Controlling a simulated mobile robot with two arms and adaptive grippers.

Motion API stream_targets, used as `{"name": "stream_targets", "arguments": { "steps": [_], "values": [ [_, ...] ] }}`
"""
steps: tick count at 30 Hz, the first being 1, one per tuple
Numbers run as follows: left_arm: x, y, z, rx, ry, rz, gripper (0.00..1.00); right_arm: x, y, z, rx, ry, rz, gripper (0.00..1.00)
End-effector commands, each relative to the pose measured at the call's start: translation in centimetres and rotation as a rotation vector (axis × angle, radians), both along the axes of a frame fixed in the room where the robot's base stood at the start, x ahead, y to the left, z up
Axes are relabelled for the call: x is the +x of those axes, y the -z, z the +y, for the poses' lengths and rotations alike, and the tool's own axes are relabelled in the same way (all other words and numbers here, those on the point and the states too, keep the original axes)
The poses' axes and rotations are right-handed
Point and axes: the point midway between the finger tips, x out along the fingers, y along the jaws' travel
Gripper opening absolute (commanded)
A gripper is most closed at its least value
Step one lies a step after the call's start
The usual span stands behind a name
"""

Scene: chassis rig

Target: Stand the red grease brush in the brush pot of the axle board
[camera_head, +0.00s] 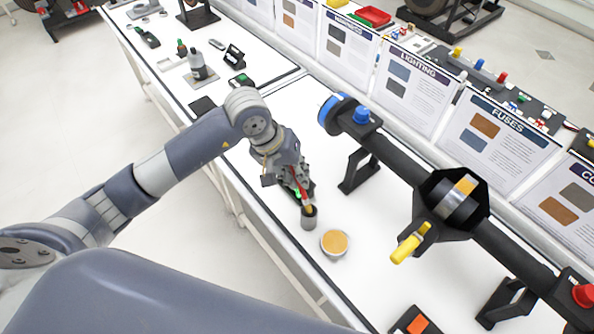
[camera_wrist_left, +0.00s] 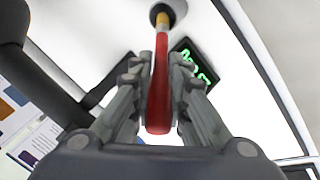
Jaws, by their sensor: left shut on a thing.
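My left gripper (camera_head: 297,180) is shut on the red grease brush (camera_head: 299,188), which points down over the bench. In the left wrist view the red handle (camera_wrist_left: 160,90) lies between the two fingers (camera_wrist_left: 160,85), with a yellow-tan end beyond a pale band. The brush pot (camera_head: 308,219) is a small grey cup directly below the gripper. Its dark mouth shows in the left wrist view (camera_wrist_left: 168,13), and the brush's far end overlaps it. I cannot tell how far inside that end is. My right gripper is not in view.
A round tin with orange-tan contents (camera_head: 335,242) stands just right of the pot. A dark board with green characters (camera_wrist_left: 196,62) lies beside the brush. The black axle (camera_head: 395,160) on stands runs along the right. Bare white bench lies around the tin.

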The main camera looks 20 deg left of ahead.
Motion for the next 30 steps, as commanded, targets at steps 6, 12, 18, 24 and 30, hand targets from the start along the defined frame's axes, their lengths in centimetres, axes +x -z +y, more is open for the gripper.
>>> {"name": "stream_targets", "arguments": {
  "steps": [6, 12, 18, 24, 30],
  "values": [
    [0.0, 0.6, 0.0, 0.0, 0.001, -0.001, 0.0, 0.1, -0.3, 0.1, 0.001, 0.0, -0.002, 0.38],
    [0.0, 0.8, 0.0, 0.0, 0.001, -0.001, 0.0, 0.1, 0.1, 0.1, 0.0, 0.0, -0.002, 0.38],
    [0.0, 1.2, 0.0, 0.0, 0.0, -0.002, 0.0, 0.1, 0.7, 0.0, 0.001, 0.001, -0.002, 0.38],
    [0.0, 1.6, 0.0, 0.001, 0.001, -0.002, 0.0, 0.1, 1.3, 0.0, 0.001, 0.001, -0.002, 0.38],
    [0.0, 1.7, 0.0, 0.0, 0.001, -0.001, 0.31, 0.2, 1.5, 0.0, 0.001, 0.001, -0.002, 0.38]
  ]
}}
